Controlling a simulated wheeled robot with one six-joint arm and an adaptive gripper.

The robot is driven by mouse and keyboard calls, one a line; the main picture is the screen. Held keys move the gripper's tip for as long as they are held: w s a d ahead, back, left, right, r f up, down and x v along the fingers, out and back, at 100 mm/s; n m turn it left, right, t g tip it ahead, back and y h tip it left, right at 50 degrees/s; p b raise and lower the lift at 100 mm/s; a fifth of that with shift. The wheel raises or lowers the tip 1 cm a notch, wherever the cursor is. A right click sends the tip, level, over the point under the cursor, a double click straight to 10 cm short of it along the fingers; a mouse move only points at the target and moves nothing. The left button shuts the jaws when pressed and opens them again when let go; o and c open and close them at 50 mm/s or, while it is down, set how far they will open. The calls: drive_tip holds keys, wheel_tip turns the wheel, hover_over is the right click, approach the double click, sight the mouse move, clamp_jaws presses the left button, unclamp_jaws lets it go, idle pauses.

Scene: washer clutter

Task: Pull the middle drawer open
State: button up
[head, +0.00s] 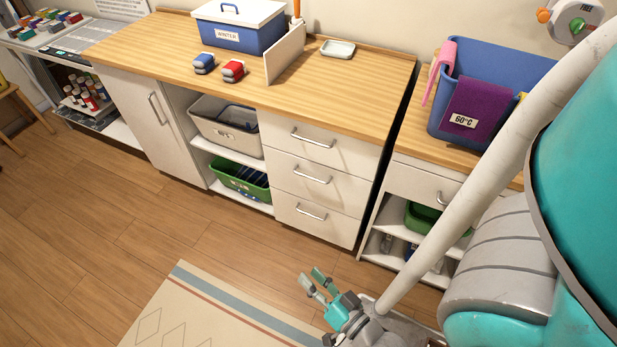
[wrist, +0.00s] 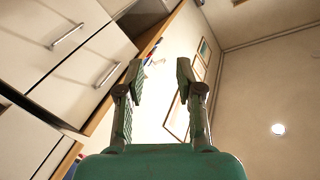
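The middle drawer (head: 314,181) is the second of three white drawers under the wooden counter in the head view. It looks shut, flush with the drawers above and below. Its silver bar handle (head: 312,174) runs across its front. My gripper (head: 312,279) is in front of the cabinet, low in the head view, apart from the handle. Its two fingers are spread with nothing between them. In the wrist view my gripper (wrist: 158,75) is also open, with drawer fronts and bar handles tilted at the left. I cannot tell which drawers those are.
The upper drawer handle (head: 312,138) and lower drawer handle (head: 311,212) are close by. Open shelves with a grey bin (head: 225,125) and green bin (head: 240,180) stand left. A second cabinet (head: 415,183) stands right. A rug (head: 200,312) covers floor; bare floor lies before the drawers.

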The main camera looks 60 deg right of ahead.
drive_tip(key=w+d+f+m+g+h, duration=0.2)
drive_tip(key=w+d+f+m+h, duration=0.1)
drive_tip(key=w+d+f+m, duration=0.25)
drive_tip(key=w+d+f+m+g+h, duration=0.1)
drive_tip(key=w+d+f+m+h, duration=0.2)
drive_tip(key=w+d+m, duration=0.45)
drive_tip(key=m+g+h, duration=0.2)
drive_tip(key=m+g, duration=0.4)
drive_tip(key=m, duration=0.2)
approach(310, 177)
drive_tip(key=x, duration=1)
drive_tip(key=shift+w+d+f, duration=0.1)
drive_tip(key=shift+w+f, duration=0.05)
drive_tip(key=shift+f, duration=0.1)
drive_tip(key=shift+c, duration=0.2)
clamp_jaws()
